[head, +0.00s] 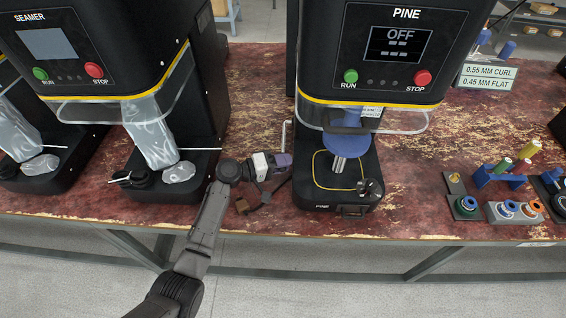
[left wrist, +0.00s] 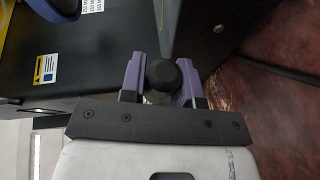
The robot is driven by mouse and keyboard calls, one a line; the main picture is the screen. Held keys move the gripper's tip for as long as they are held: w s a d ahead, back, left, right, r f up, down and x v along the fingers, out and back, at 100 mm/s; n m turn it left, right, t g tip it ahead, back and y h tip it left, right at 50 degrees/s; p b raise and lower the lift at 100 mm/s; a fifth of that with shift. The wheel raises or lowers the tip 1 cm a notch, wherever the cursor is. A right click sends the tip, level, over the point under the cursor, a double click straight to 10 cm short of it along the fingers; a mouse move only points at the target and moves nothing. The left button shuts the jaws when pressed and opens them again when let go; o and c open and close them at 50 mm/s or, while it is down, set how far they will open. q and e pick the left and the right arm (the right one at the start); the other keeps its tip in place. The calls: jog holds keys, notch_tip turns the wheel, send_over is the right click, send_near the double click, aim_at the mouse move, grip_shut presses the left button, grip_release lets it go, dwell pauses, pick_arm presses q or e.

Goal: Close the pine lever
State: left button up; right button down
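The machine labelled PINE (head: 405,14) stands right of centre in the head view, its screen reading OFF. A thin, pale bent lever (head: 285,132) shows at its left side. My left gripper (head: 283,163) is at the lower end of this lever, hiding that end in the head view. In the left wrist view, the purple fingers (left wrist: 162,80) lie on both sides of a round black knob (left wrist: 163,73), with no clear gap to it. The lever's rod is mostly hidden there behind the knob. My right gripper is in neither view.
The SEAMER machine (head: 75,45) stands to the left, with another partly seen beyond it. Rollers and coloured tools (head: 500,175) stand to the right. The table's front edge is close.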

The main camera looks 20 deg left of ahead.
pick_arm(q)
grip_shut()
